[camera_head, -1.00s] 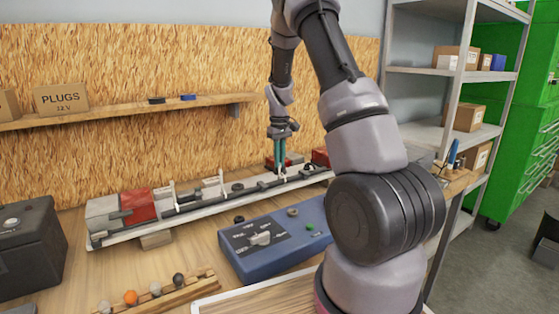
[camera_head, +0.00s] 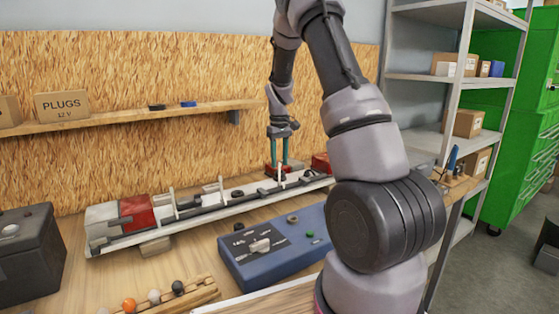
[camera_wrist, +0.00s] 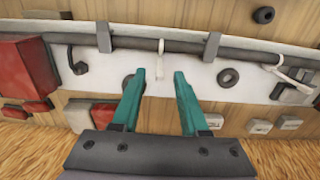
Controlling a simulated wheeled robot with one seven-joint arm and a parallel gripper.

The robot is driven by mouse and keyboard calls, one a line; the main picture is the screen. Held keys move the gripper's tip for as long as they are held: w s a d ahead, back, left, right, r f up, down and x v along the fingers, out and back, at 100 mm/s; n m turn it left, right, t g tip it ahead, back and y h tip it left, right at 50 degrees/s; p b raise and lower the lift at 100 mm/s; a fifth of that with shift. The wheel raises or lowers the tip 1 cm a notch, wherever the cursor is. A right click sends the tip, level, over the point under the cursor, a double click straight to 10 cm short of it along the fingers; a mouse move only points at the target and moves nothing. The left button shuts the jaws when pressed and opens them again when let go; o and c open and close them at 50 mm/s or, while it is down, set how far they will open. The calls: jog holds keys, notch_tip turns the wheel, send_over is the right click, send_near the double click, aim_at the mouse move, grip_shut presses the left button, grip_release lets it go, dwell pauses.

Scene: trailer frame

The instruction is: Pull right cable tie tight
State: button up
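The right cable tie (camera_wrist: 161,56) is a white strap around the dark cable (camera_wrist: 135,43), with a short tail that shows between and just beyond my fingertips in the wrist view. My gripper (camera_wrist: 159,74) is open, its two teal fingers apart on either side of the tail and holding nothing. In the head view my gripper (camera_head: 279,165) is low over the right part of the white frame rail (camera_head: 120,243). Another white tie (camera_wrist: 292,75) is on the cable at the right of the wrist view.
Grey clips (camera_wrist: 104,37) hold the cable. A red block (camera_wrist: 24,68) stands at the left of the wrist view. In the head view a blue test box (camera_head: 262,268) is in front of the rail, and a wooden shelf (camera_head: 110,121) is on the wall behind.

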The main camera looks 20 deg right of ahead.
jog(key=shift+r, duration=0.1)
notch_tip(320, 180, up, 11)
jog(key=shift+f, duration=0.2)
dwell(0.5)
jog(key=s+a+r+m+t+y, duration=0.1)
jog(key=s+a+r+m+t, duration=0.3)
jog(key=s+r, duration=0.9)
jog(key=s+a+m+t, duration=0.1)
jog(key=s+a, duration=0.2)
jog(key=s, duration=0.6)
jog(key=s+a+m+t+y, duration=0.1)
jog(key=s+a+t, duration=0.1)
jog(key=s, duration=0.6)
jog(key=shift+s+a+r, duration=0.35)
jog(key=shift+s+a, duration=0.05)
